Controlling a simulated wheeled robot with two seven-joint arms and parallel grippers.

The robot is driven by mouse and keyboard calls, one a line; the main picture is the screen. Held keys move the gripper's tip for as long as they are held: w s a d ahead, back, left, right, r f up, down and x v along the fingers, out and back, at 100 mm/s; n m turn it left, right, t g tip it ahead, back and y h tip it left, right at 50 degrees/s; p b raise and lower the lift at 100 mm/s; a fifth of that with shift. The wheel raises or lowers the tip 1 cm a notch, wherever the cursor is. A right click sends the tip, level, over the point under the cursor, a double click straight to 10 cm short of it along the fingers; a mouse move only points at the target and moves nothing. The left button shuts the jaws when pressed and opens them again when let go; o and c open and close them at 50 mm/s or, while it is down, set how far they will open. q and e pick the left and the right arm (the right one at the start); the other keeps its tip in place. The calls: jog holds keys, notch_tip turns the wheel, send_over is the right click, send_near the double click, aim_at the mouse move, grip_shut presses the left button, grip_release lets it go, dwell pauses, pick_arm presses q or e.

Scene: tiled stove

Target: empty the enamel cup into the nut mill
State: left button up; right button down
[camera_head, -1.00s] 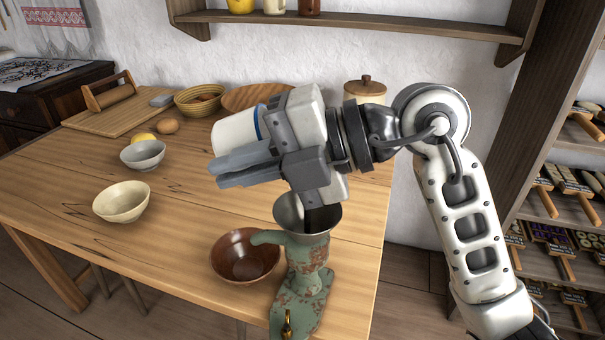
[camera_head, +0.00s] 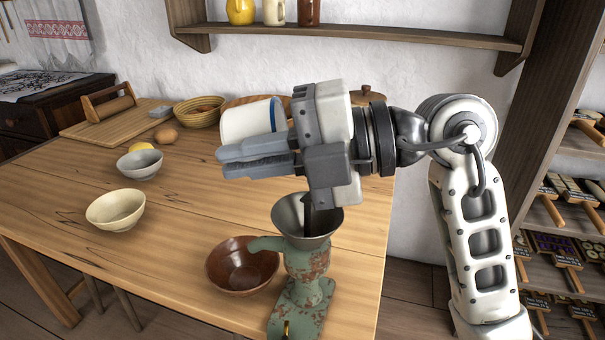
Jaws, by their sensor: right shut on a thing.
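My right gripper (camera_head: 228,162) is shut on the white enamel cup (camera_head: 245,122). The cup lies tipped on its side, its blue rim toward the right by the gripper's body. The fingers cover its near side; its mouth and contents are hidden. The nut mill (camera_head: 306,262) is green, worn metal with a grey funnel hopper (camera_head: 290,215) on top, and stands at the table's front right. The gripper is above the hopper, and the cup is up and left of it. The hopper's inside is partly visible, with a dark part in it. My left gripper is not in view.
A brown bowl (camera_head: 228,270) stands left of the mill, under its spout. A cream bowl (camera_head: 115,210) and a grey bowl (camera_head: 139,165) stand further left. The middle of the table (camera_head: 190,205) is clear.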

pick_arm(q)
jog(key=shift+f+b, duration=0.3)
jog(key=shift+b, duration=0.1)
pick_arm(e)
jog(key=shift+d+y, duration=0.2)
jog(key=shift+y, duration=0.1)
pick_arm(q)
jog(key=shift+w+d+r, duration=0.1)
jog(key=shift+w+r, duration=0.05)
pick_arm(e)
jog(key=shift+d+r, duration=0.1)
pick_arm(q)
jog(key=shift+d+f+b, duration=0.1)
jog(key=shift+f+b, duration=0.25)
jog(key=shift+b, duration=0.3)
pick_arm(e)
jog(key=shift+d+r+y, duration=0.15)
jog(key=shift+y, duration=0.65)
pick_arm(q)
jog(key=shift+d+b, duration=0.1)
jog(key=shift+b, duration=0.3)
pick_arm(e)
jog(key=shift+d+r+y, duration=0.1)
jog(key=shift+d+y, duration=0.05)
jog(key=shift+y, duration=0.25)
